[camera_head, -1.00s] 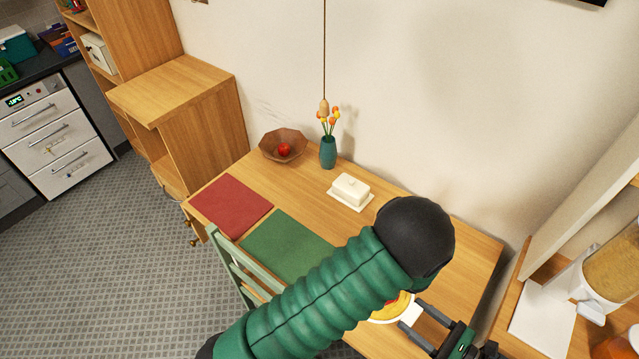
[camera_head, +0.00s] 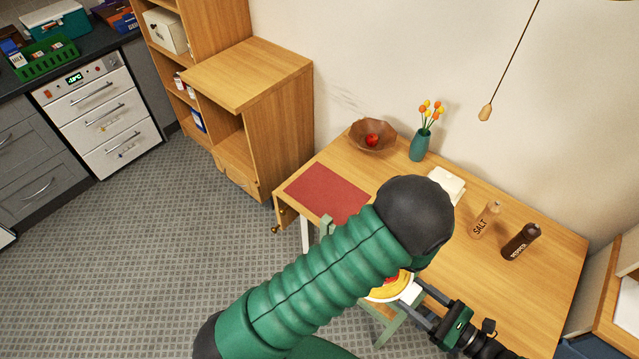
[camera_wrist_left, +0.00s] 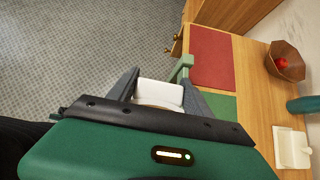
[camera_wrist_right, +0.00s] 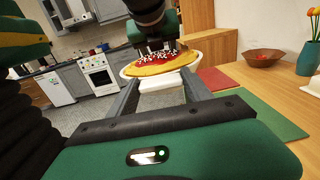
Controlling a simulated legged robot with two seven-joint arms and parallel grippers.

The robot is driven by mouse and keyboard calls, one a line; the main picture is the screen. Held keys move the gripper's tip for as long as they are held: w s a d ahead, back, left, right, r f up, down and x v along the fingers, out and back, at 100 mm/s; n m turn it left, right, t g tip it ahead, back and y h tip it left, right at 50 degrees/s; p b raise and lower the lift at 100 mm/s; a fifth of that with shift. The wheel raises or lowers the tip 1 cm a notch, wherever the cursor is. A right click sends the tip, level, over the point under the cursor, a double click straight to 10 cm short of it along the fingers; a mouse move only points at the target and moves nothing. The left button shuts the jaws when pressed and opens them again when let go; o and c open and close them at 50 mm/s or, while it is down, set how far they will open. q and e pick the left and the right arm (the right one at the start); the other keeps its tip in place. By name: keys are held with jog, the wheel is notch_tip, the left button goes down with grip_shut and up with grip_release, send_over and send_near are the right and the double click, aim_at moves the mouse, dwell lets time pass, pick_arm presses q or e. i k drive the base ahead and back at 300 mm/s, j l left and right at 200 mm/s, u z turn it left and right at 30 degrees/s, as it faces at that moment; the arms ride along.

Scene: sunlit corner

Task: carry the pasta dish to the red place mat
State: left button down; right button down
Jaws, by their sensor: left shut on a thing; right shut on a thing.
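The pasta dish (camera_head: 391,290), white with a yellow and red filling, is held level between my two grippers and is partly hidden by my green arm in the head view. My right gripper (camera_head: 416,295) is shut on its near side, on a white handle in the right wrist view (camera_wrist_right: 165,84). My left gripper (camera_wrist_left: 160,90) is shut on the opposite handle; the arm hides it in the head view. The red place mat (camera_head: 322,188) lies flat and bare at the table's left end, beyond the dish.
A green mat (camera_wrist_right: 268,112) lies beside the red one. A pale green chair (camera_head: 385,322) stands at the table's front edge. A bowl with an apple (camera_head: 372,139), a vase (camera_head: 420,144), a butter dish (camera_head: 447,181), salt (camera_head: 486,219) and pepper mills (camera_head: 521,241) stand farther back.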

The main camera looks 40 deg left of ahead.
aim_at(327, 194)
jog(key=i+j, duration=0.1)
jog(key=j, duration=0.35)
jog(key=i+j, duration=0.15)
jog(key=j, duration=0.25)
jog(key=i+j, duration=0.1)
jog(key=j, duration=0.35)
jog(key=i+j, duration=0.15)
jog(key=j, duration=0.25)
jog(key=i+j+u, duration=0.1)
jog(key=i, duration=0.2)
